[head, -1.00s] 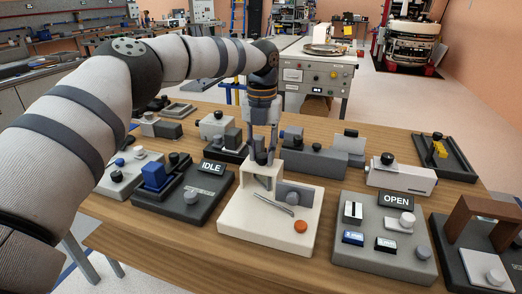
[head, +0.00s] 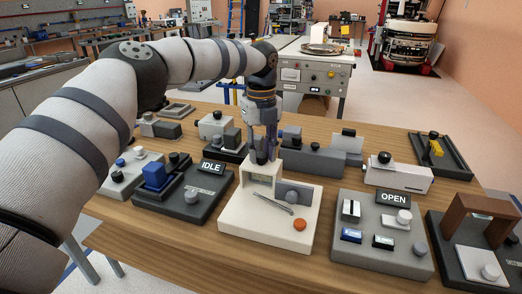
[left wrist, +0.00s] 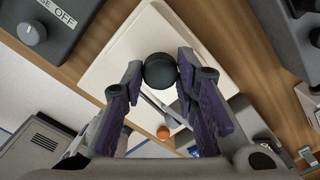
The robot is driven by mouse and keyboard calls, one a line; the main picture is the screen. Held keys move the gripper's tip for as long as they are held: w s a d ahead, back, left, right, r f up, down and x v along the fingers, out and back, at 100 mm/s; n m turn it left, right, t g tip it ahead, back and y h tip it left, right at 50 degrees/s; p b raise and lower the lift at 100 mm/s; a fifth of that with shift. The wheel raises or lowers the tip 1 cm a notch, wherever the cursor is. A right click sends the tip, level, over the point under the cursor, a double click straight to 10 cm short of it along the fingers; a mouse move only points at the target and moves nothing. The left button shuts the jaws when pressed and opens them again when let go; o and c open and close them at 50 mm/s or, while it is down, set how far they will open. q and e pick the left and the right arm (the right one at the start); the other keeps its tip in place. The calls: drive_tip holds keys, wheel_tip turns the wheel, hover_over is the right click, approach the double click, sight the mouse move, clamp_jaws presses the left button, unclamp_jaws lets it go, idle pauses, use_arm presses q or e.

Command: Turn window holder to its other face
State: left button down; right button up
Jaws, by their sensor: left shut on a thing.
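The window holder (head: 262,173) is a small pale upright piece with a dark opening, at the back of a cream base (head: 240,225). My left gripper (head: 264,155) is above it, pointing down. In the left wrist view the gripper (left wrist: 160,75) is shut on a round black knob (left wrist: 160,68), with a finger on each side. From above, the holder's body is mostly hidden under the knob and fingers. My right gripper is in neither view.
A dark station marked IDLE (head: 212,167) stands close on the left, and a grey one marked OPEN (head: 394,198) on the right. Several fixtures stand behind.

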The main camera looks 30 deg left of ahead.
use_arm(q)
drive_tip(key=shift+f, duration=0.1)
idle(0.4)
drive_tip(key=c, duration=1.2)
unclamp_jaws()
drive_tip(key=shift+c, duration=0.2)
wheel_tip(320, 180, up, 12)
